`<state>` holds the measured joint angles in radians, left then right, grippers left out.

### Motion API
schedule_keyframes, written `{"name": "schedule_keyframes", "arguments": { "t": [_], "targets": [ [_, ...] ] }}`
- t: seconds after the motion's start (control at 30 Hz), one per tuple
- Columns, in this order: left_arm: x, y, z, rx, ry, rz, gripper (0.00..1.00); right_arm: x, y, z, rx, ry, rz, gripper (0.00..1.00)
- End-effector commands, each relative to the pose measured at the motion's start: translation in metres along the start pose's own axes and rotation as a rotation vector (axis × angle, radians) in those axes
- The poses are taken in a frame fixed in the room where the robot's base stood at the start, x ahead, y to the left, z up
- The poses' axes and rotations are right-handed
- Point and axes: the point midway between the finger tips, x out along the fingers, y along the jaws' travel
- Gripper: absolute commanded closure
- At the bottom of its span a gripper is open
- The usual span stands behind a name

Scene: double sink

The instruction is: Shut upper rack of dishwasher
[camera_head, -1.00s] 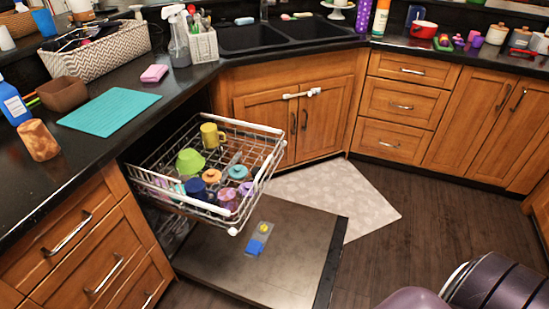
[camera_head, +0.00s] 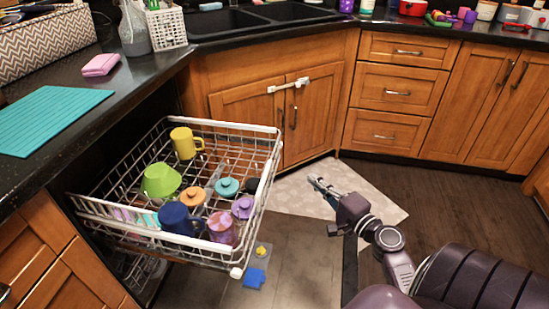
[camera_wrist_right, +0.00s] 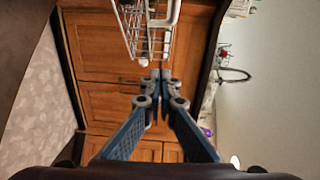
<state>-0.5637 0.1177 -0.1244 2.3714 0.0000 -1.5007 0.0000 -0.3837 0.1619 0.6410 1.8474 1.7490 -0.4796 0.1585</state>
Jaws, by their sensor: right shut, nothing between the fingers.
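The upper rack (camera_head: 262,190) is a white wire basket, pulled out of the dishwasher under the left counter. It holds a yellow mug (camera_head: 184,143), a green bowl (camera_head: 160,180), a dark blue mug (camera_head: 176,218) and several lidded cups. The dishwasher door (camera_head: 300,250) lies open below it. My right gripper (camera_head: 316,183) is shut and empty, to the right of the rack and apart from it. In the right wrist view its fingers (camera_wrist_right: 160,76) meet, and part of the rack (camera_wrist_right: 150,40) shows beyond them. My left gripper is not in view.
A white lock (camera_head: 290,86) is on the sink cabinet doors behind the rack. A blue item (camera_head: 254,278) lies on the open door. A pale mat (camera_head: 385,200) covers floor by the cabinets. Dark floor (camera_head: 450,210) at right is clear.

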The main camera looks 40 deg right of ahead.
Motion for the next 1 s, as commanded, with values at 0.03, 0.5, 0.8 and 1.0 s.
{"name": "schedule_keyframes", "arguments": {
  "t": [0.03, 0.5, 0.8, 1.0],
  "targets": [
    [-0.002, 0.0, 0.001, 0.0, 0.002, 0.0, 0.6, -0.001, -0.006, -0.002, 0.008, 0.0, -0.02, 1.0],
    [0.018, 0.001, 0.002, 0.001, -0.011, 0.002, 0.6, 0.064, -0.021, -0.003, 0.017, -0.002, -0.041, 1.0],
    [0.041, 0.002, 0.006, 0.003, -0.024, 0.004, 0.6, 0.112, -0.021, 0.011, 0.018, -0.001, -0.038, 1.0],
    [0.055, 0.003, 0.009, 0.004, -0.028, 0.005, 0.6, 0.124, -0.021, 0.023, 0.018, 0.0, -0.037, 1.0]
  ]
}}
